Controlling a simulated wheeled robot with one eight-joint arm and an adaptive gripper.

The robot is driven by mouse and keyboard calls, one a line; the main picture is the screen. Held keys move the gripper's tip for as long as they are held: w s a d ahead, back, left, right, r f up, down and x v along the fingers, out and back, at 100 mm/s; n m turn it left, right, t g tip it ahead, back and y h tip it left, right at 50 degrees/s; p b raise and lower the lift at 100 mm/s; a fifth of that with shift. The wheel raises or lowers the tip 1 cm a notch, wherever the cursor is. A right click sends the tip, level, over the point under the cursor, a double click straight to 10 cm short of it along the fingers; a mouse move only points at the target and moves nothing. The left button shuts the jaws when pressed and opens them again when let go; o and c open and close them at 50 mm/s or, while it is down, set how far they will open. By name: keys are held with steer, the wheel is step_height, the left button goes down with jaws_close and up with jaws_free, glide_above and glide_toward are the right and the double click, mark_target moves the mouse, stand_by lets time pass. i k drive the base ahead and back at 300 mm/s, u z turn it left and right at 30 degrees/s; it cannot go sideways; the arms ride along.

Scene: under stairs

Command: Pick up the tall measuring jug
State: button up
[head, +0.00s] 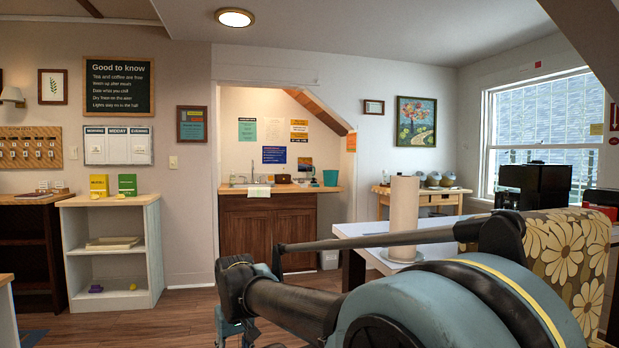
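I cannot make out a tall measuring jug for certain in the head view. A teal, cup-like container (331,177) stands at the right end of the counter in the alcove; it is too small to tell whether it is a jug. Part of what looks like my gripper (236,334) shows at the bottom edge, below the end of my arm. Its fingertips are cut off or hidden, so I cannot tell whether it is open or shut. It is well in front of the counter.
The sink counter (268,226) stands in the alcove under the sloped stairs. A white shelf unit (151,250) is at left with yellow and green boxes on top. A white table (352,230) with a paper roll (404,215) is at right, partly behind my arm. Wood floor (185,318) is open at left.

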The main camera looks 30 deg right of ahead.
mark_target(311, 169)
steer(key=z, duration=0.65)
steer(key=i, duration=5.45)
